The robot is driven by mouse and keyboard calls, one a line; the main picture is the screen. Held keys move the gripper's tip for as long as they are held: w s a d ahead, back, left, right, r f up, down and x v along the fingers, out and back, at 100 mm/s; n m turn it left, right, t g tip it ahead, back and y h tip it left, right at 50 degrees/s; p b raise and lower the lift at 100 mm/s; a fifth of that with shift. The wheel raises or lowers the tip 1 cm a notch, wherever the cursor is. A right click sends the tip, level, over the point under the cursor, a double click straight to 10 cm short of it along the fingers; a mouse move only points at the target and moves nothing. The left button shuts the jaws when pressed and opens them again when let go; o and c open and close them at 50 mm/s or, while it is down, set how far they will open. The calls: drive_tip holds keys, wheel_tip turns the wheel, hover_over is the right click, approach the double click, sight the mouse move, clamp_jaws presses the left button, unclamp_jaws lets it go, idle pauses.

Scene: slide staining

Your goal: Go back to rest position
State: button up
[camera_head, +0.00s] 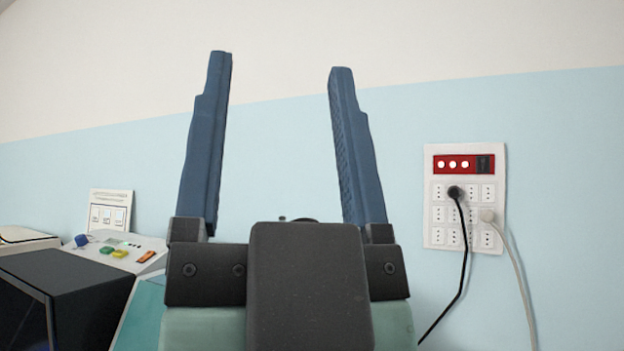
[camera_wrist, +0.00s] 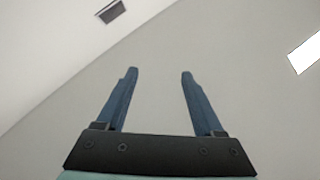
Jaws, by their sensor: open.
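My gripper (camera_head: 281,62) is in the middle of the head view, its two blue fingers pointing up and standing wide apart. Nothing is between them. My gripper's dark body hides the lower middle of the head view.
A light blue and cream wall (camera_head: 560,130) is behind my gripper. A socket panel (camera_head: 465,210) with a black and a grey cable is on it at right.

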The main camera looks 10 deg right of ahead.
drive_tip(key=f+g, duration=0.1)
drive_tip(key=w+a+f+n+g, duration=0.1)
drive_tip(key=w+f, duration=0.1)
drive_tip(key=f, duration=0.1)
drive_tip(key=shift+a+g, duration=0.35)
drive_tip(key=shift+g, duration=0.05)
